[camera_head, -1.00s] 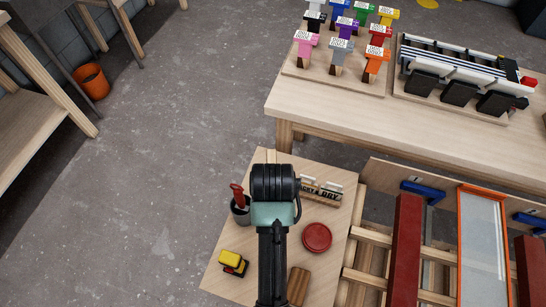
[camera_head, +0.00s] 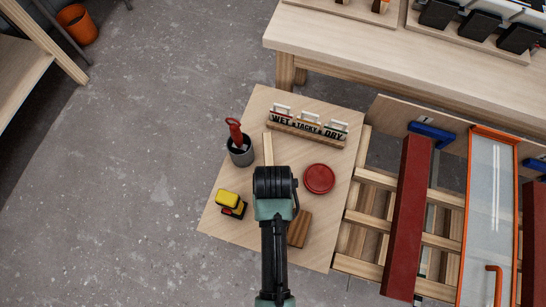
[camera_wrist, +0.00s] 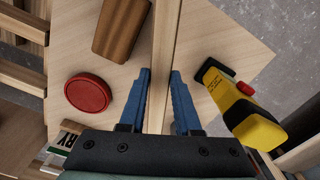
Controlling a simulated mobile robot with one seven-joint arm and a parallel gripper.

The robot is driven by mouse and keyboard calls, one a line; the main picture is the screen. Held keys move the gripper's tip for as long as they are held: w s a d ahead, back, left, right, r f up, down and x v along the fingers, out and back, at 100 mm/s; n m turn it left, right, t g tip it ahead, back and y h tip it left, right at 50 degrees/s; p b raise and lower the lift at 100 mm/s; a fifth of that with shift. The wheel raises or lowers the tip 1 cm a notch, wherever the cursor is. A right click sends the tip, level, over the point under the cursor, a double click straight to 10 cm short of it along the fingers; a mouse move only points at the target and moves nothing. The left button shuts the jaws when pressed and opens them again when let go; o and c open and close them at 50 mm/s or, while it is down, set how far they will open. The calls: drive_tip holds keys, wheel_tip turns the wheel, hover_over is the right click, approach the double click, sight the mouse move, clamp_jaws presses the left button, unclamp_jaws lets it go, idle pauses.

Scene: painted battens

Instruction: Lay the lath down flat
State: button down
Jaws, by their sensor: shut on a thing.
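The lath is a long pale wooden strip. In the wrist view the lath (camera_wrist: 168,45) runs from the top edge down between the blue fingers of my gripper (camera_wrist: 160,78), which is shut on it. In the head view a short piece of the lath (camera_head: 268,148) shows just beyond my wrist. The rest of it and my fingers (camera_head: 275,185) are hidden there under my arm. The lath is above the small wooden table (camera_head: 295,95). I cannot tell its exact tilt or whether it touches the tabletop.
On the small table are a grey cup with a red-handled tool (camera_head: 240,152), a yellow-and-black tool (camera_head: 230,203), a red round lid (camera_head: 319,179), a brown block (camera_head: 299,229) and a WET/TACKY/DRY rack (camera_head: 308,128). A slatted rack with red battens (camera_head: 408,215) stands right.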

drive_tip(key=shift+f, duration=2.8)
drive_tip(key=shift+f, duration=0.15)
drive_tip(key=c, duration=0.6)
unclamp_jaws()
drive_tip(key=shift+f+b, duration=0.2)
drive_tip(key=shift+b, duration=0.5)
